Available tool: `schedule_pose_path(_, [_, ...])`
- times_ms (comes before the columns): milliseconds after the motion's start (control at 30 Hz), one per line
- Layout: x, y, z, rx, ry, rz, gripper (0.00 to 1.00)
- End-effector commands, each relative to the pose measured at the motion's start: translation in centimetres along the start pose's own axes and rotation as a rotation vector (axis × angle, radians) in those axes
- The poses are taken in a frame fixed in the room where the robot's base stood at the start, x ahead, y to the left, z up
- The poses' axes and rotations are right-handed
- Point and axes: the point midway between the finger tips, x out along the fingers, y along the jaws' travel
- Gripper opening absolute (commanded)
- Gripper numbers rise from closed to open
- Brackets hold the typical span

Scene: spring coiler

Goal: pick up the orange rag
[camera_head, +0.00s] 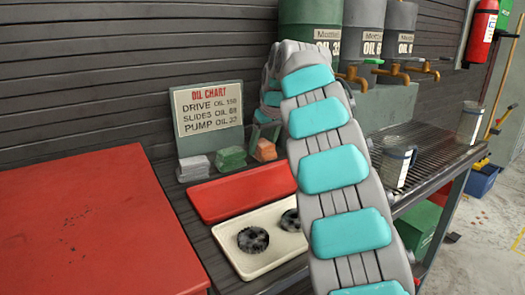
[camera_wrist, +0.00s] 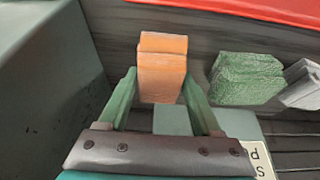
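The orange rag (camera_head: 265,150), a small folded stack, stands on the dark bench at the foot of the oil chart sign (camera_head: 208,117). My arm covers the area just right of it in the head view. In the wrist view the orange rag (camera_wrist: 162,66) is upright between the two green fingers of my gripper (camera_wrist: 160,77). One finger is on each side of it, with narrow gaps showing along the near part. The fingers are apart and the rag still rests on the bench. Whether the fingertips touch its sides is unclear.
A green rag (camera_head: 231,157) and a grey rag (camera_head: 193,167) lie left of the orange one. A red tray (camera_head: 243,192) and a cream tray (camera_head: 229,232) with dark round parts are in front.

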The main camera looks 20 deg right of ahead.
Motion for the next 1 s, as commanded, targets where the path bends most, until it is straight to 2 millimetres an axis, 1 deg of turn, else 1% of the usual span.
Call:
schedule_pose_path(33, [0.00,-0.01,0.00,0.000,0.000,0.000,0.59])
schedule_pose_path(67, [0.00,-0.01,0.00,0.000,0.000,0.000,0.56])
schedule_pose_path(500, [-0.01,-0.01,0.00,0.000,0.000,0.000,0.06])
schedule_pose_path(567, [-0.02,-0.01,0.00,0.000,0.000,0.000,0.00])
schedule_pose_path(833, [-0.14,-0.04,-0.09,-0.001,0.000,0.000,0.00])
schedule_pose_path(1000, [-0.72,-0.11,-0.41,-0.005,0.001,0.000,0.00])
